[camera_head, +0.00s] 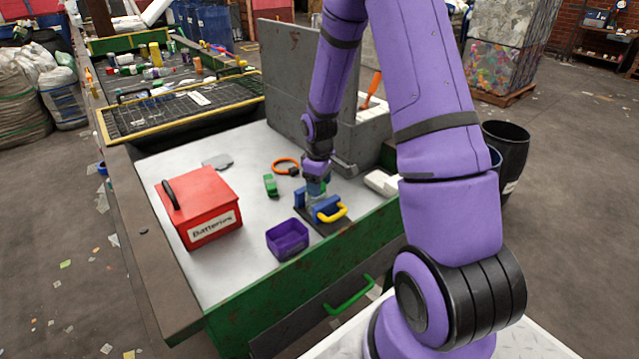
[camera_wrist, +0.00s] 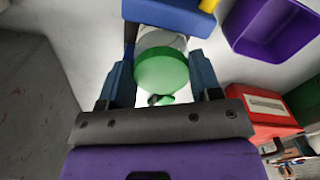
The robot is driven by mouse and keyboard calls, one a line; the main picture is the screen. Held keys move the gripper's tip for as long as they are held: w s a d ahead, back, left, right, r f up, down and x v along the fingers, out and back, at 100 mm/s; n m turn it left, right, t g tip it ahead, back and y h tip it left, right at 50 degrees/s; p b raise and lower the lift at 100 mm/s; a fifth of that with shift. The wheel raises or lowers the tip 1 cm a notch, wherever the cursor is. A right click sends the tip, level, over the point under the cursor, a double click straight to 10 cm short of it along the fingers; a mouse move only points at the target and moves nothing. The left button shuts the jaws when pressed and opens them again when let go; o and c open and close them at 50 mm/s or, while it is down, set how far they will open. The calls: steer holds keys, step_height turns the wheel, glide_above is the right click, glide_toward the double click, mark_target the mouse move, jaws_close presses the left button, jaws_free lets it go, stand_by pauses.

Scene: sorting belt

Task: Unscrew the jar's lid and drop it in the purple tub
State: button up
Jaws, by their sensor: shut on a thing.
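My gripper (camera_head: 317,184) reaches down over the blue clamp (camera_head: 322,208) with its yellow handle at the front of the bench. In the wrist view my gripper (camera_wrist: 162,66) has a finger on each side of the round green lid (camera_wrist: 163,72) and is shut on it. The pale jar (camera_wrist: 150,40) shows just beyond the lid, beside the blue clamp. The lid overlaps the jar in view; I cannot tell whether they are still joined. The purple tub (camera_head: 287,239) stands open on the bench, left and in front of the clamp. It looks empty.
A red batteries box (camera_head: 203,207) stands left of the tub. A small green object (camera_head: 270,185) and an orange ring (camera_head: 285,166) lie behind. A white object (camera_head: 381,183) lies right of the clamp. A grey upright panel (camera_head: 290,80) bounds the back.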

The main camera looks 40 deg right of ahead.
steer(key=shift+s+a+f+n, duration=0.1)
steer(key=shift+n, duration=0.2)
steer(key=n, duration=0.5)
steer(key=n, duration=0.5)
steer(key=shift+s, duration=0.1)
steer(key=o, duration=1)
steer(key=shift+c, duration=0.2)
